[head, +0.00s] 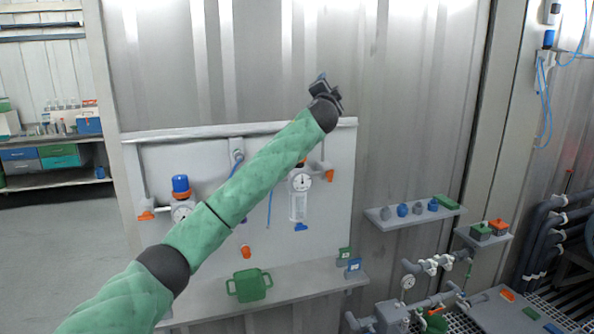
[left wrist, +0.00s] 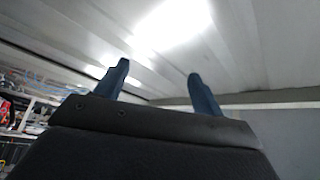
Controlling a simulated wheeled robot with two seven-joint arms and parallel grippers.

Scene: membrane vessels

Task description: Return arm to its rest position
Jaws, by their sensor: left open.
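My left arm, in a green quilted sleeve, reaches up from the bottom left of the head view across the wall panel. My left gripper (head: 322,82) is at its far end, raised above the panel's top edge in front of the metal wall. In the left wrist view its two blue fingers (left wrist: 160,85) stand wide apart with nothing between them. They point toward bright corrugated metal. My right gripper does not show in either view.
A white panel (head: 335,220) carries gauges and valves behind my arm. A green container (head: 249,286) stands on the shelf below it. A small shelf (head: 412,221) at right holds several fittings. Pipes and valves fill the bottom right. Open floor (head: 50,230) lies at left.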

